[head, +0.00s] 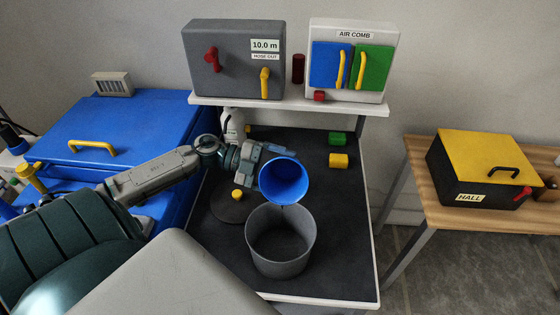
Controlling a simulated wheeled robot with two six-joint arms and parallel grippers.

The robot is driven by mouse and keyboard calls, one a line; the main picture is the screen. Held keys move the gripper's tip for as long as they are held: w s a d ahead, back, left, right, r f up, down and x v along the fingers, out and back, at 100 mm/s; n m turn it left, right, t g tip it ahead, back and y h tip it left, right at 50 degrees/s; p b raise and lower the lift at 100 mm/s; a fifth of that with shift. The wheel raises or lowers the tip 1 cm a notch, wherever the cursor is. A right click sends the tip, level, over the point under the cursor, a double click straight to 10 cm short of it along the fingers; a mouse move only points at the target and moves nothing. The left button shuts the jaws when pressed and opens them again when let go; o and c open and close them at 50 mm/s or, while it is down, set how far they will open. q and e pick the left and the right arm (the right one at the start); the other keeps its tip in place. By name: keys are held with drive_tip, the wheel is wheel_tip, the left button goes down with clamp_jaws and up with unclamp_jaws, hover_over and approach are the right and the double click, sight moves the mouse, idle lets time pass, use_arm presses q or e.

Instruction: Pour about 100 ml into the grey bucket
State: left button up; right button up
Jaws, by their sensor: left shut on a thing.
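A grey bucket (281,262) stands upright on the dark-topped bench (345,210) near its front. My left gripper (266,160) is shut on a blue cup (284,180) and holds it in the air above the bucket's back rim. The cup is tilted, with its mouth facing the camera and the front. Its inside looks blue, and I cannot tell how much liquid is in it. A small dark spot or drip shows at the cup's lower lip. The bucket's inside looks dark grey, and no liquid level can be made out. My right gripper is not in view.
A dark round disc with a yellow knob (237,194) lies left of the bucket. Green (337,138) and yellow (338,160) blocks sit behind. A shelf (340,109) with grey boxes spans the back. A blue chest (130,125) stands left, a wooden table (430,190) right.

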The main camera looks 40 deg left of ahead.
use_arm(q)
drive_tip(key=shift+r+m, duration=0.25)
drive_tip(key=shift+m, duration=0.05)
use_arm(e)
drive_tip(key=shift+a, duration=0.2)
use_arm(q)
drive_tip(key=shift+s+d+f+m+b, duration=0.1)
drive_tip(key=shift+s+d+m+b, duration=0.1)
drive_tip(key=shift+m+b, duration=0.25)
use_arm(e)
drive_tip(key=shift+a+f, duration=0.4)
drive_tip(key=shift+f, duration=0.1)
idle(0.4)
